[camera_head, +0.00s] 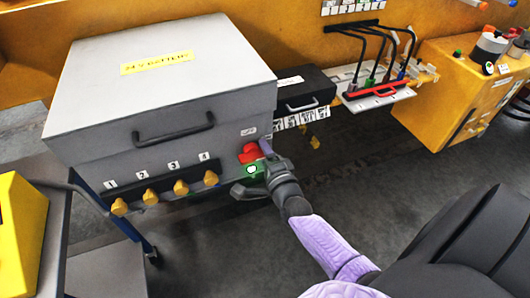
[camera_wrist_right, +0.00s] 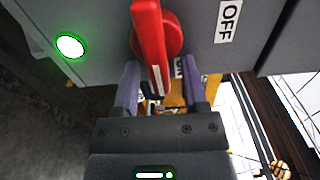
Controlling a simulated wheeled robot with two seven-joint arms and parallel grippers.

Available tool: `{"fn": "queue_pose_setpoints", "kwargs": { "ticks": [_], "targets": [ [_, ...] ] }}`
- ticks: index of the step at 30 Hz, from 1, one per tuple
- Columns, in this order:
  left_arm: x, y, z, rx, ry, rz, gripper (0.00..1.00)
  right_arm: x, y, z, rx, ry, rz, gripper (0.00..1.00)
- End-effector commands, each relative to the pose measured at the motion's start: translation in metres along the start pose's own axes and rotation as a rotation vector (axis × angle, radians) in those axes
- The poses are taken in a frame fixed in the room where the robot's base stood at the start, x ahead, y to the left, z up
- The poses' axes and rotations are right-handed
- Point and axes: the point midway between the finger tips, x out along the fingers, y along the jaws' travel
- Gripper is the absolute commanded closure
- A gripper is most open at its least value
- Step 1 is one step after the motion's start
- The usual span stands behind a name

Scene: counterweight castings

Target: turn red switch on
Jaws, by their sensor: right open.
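The red switch (camera_head: 249,153) sits at the lower right of the grey box's front, beside a lit green lamp (camera_head: 252,169). In the right wrist view, its red handle (camera_wrist_right: 150,38) hangs down toward the gap between my fingers, with visible space on both sides. An OFF label (camera_wrist_right: 228,20) is to its right; another small label behind the handle is partly hidden. The lit lamp (camera_wrist_right: 70,46) is at the left. My right gripper (camera_head: 264,160) is at the switch; its open fingers also show in the wrist view (camera_wrist_right: 160,85). My left gripper is not in view.
The grey box (camera_head: 150,75) has a front handle (camera_head: 173,131) and several yellow knobs (camera_head: 181,187) below numbered labels. A black case (camera_head: 305,88) stands right of it, then a white board (camera_head: 365,98) with a red handle and cables. Floor in front is clear.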

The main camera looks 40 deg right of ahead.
Motion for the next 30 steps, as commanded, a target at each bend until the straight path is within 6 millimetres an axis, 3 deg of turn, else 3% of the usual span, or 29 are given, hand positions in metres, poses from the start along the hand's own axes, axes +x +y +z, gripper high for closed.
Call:
{"fn": "queue_pose_setpoints", "kwargs": {
  "ticks": [5,13,17,30],
  "targets": [
    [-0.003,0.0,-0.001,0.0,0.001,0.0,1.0,-0.01,0.0,0.0,-0.001,-0.001,0.002,0.44],
    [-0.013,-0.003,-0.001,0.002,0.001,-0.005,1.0,-0.072,0.0,0.0,-0.001,0.0,0.004,0.44],
    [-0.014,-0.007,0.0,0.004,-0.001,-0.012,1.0,-0.093,0.0,0.0,0.0,0.0,0.002,0.44],
    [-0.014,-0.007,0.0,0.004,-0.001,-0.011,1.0,-0.099,0.0,0.0,0.0,0.0,0.0,0.44]
  ]
}}
